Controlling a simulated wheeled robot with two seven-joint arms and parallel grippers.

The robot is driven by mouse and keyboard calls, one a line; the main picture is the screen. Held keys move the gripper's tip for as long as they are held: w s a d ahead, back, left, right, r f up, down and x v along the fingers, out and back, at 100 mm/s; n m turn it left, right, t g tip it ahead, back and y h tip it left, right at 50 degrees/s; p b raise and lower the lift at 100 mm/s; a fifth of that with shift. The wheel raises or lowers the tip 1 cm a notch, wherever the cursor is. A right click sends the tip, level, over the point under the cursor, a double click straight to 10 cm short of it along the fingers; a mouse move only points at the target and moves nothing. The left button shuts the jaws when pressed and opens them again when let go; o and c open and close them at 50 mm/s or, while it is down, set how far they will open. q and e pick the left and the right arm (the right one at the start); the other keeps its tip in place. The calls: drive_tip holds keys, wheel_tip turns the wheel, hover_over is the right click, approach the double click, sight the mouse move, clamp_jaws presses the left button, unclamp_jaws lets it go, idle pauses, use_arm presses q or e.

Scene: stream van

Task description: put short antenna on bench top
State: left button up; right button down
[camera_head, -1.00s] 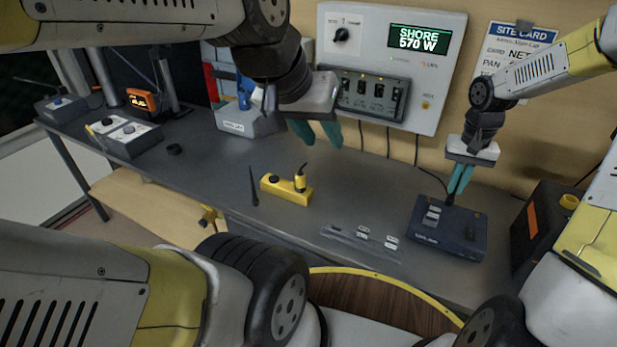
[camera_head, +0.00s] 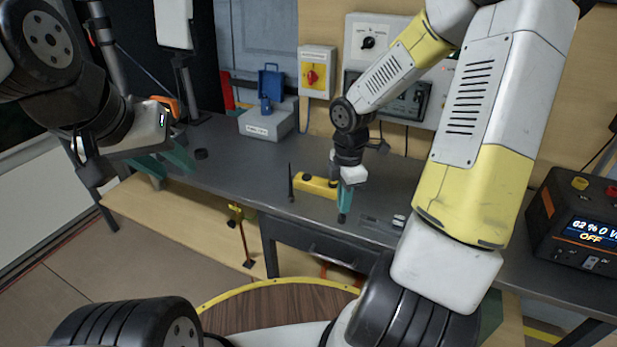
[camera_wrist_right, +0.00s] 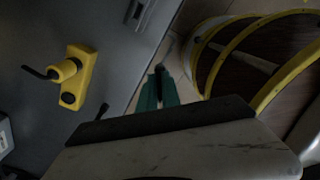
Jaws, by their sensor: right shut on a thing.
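My right gripper (camera_head: 345,203) is shut on a small black piece, apparently the short antenna (camera_head: 342,218), which sticks out below its fingertips. The right wrist view shows its teal fingers (camera_wrist_right: 158,92) with the dark piece between them, seen against the floor just beyond the bench's front edge. The grey bench top (camera_head: 225,178) lies behind, with a slim black antenna (camera_head: 291,184) standing upright on it, left of a yellow block (camera_head: 313,183). The gripper partly hides that block in the head view. My left gripper (camera_head: 166,164) is open and empty at the left, above the bench.
A grey plate (camera_head: 380,228) lies near the front edge. A dark power unit (camera_head: 575,235) stands at the right.

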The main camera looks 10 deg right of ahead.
drive_tip(key=shift+w+a+f+n, duration=0.45)
drive_tip(key=shift+w+f+n, duration=0.65)
drive_tip(key=shift+w, duration=0.75)
drive_tip(key=shift+w+a+f+n, duration=0.45)
drive_tip(key=shift+w+f+n, duration=0.4)
drive_tip(key=shift+w+n, duration=0.75)
drive_tip(key=shift+w+a+f+n, duration=0.45)
drive_tip(key=shift+w+f+n, duration=0.55)
drive_tip(key=shift+w, duration=1.05)
drive_tip(key=c, duration=1.6)
unclamp_jaws()
drive_tip(key=shift+f, duration=0.1)
drive_tip(key=shift+o, duration=0.2)
